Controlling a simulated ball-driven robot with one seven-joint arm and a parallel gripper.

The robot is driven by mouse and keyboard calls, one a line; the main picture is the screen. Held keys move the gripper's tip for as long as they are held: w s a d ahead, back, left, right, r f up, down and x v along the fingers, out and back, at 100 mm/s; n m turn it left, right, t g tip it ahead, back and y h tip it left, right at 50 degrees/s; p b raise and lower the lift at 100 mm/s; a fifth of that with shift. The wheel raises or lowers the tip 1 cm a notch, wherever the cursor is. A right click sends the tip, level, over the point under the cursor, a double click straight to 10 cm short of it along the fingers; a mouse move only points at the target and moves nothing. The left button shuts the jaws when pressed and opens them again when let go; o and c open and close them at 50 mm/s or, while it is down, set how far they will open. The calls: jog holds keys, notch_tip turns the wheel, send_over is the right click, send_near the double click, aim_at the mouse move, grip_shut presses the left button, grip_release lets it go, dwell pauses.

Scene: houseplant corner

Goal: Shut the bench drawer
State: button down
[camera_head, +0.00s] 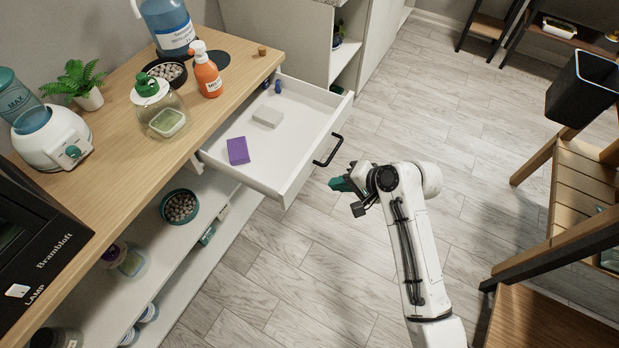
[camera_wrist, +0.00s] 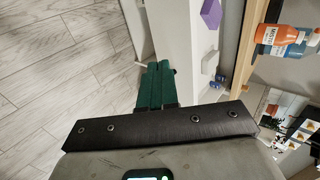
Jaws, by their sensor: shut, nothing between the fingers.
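The white bench drawer (camera_head: 268,187) stands pulled out from under the wooden bench top (camera_head: 130,125). A black bar handle (camera_head: 329,150) is on its front. Inside lie a purple block (camera_head: 238,150), a pale grey block (camera_head: 268,117) and small blue items near the back. My gripper (camera_head: 341,184), with green fingers, is just outside the drawer front, close to the handle. The wrist view shows the green fingers (camera_wrist: 156,86) together and empty, against the view of the white drawer front (camera_wrist: 188,65). I cannot tell whether they touch it.
The bench top carries an orange pump bottle (camera_head: 206,72), a glass jar (camera_head: 160,110), a plant (camera_head: 80,84) and a blue bottle. A lower shelf holds a bowl of pebbles (camera_head: 180,207). A wooden chair-like frame (camera_head: 575,200) stands at right. The floor between is clear.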

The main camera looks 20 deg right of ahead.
aim_at(300, 179)
jog(key=w+a+f, duration=0.1)
jog(key=a, duration=0.1)
jog(key=w+a+f, duration=0.1)
jog(key=w, duration=0.1)
jog(key=w+a+f, duration=0.2)
jog(key=shift+w+a, duration=0.25)
jog(key=shift+a, duration=0.05)
jog(key=shift+w+a, duration=0.2)
